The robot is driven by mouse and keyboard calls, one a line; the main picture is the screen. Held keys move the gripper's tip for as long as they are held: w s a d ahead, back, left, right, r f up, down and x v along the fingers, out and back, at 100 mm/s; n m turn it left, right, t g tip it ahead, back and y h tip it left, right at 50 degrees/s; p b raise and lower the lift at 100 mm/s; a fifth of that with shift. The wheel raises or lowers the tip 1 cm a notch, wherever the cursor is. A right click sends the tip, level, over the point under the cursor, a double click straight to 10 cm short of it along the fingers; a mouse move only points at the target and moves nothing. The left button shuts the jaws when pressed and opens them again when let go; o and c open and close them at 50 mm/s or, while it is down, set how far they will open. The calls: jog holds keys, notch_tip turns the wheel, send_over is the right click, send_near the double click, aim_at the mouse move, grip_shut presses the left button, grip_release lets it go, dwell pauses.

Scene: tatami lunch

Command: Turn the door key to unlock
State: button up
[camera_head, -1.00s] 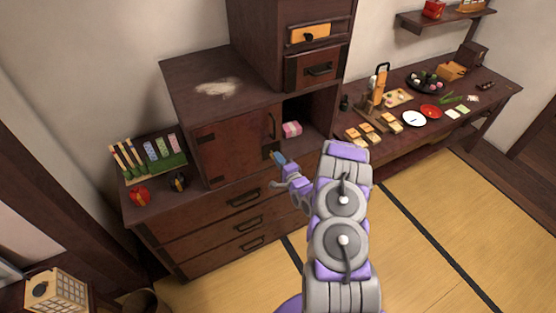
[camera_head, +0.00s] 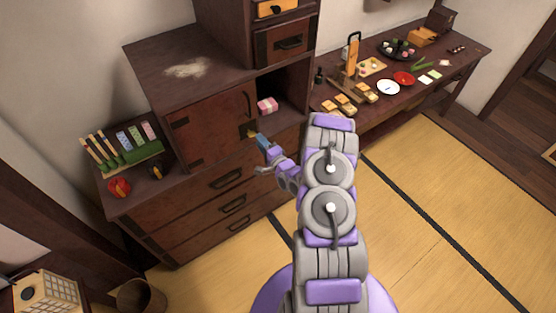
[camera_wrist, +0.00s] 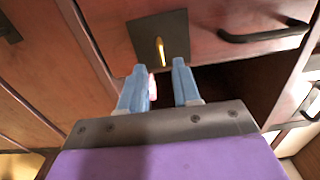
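The brass key (camera_wrist: 161,51) sticks out of a dark square lock plate (camera_wrist: 143,27) on the wooden cabinet door. In the wrist view the key is upright in the picture, just ahead of the gap between my fingertips. My gripper (camera_wrist: 160,64) is open, its two blue fingers apart with nothing held between them. In the head view my gripper (camera_head: 262,141) is close in front of the lock plate at the lower right of the door (camera_head: 213,128). The door looks closed. The key is tiny in the head view.
The door has a dark curved handle (camera_wrist: 265,35). Drawers (camera_head: 229,179) lie below. A low table (camera_head: 445,67) with dishes and food stands at the right. Tatami floor (camera_head: 430,185) is clear at the front right.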

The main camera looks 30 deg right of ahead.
jog(key=s+d+p, duration=0.1)
jog(key=s, duration=1.3)
jog(key=shift+w, duration=0.15)
notch_tip(320, 180, up, 8)
jog(key=w+n+g+h, duration=0.1)
jog(key=w+n+g, duration=0.1)
jog(key=n+g, duration=0.85)
jog(key=s+a+r+n+g+h+b, duration=0.1)
jog(key=s+a+r+n+g+h, duration=0.2)
jog(key=s+r, duration=0.5)
jog(key=s+a+r+n+g+y, duration=0.1)
jog(key=s+a+r+g, duration=0.1)
jog(key=s+a+r, duration=0.2)
jog(key=s+a+r+n+g+y, duration=0.1)
jog(key=s+a+r, duration=0.3)
jog(key=s+a, duration=0.4)
jog(key=s+a+r+n+g+y+b, duration=0.1)
jog(key=s+a, duration=0.5)
jog(key=s, duration=0.8)
notch_tip(320, 180, up, 4)
jog(key=shift+a+f+n+g, duration=0.15)
jog(key=shift+n+g, duration=0.5)
jog(key=shift+g, duration=0.5)
